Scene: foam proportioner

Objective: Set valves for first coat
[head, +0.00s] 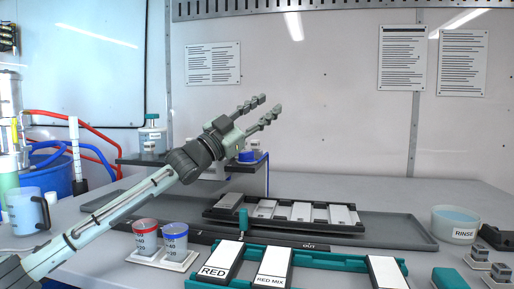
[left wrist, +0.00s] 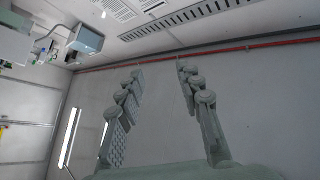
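My left gripper (head: 262,110) is raised above the bench in the head view, fingers spread and empty, pointing up and right. My right gripper is not in view. No valve handle can be made out clearly. At the far left stands clear and white apparatus (head: 10,120) with a red hose (head: 85,125) and blue hoses (head: 95,152), partly cut off by the picture edge. A white upright tube (head: 74,150) stands beside it.
A blue bucket (head: 50,172), a jug (head: 27,212) and two measuring cups, red-rimmed (head: 146,238) and blue-rimmed (head: 175,240), stand at left. A rinse bowl (head: 454,226) is at right.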

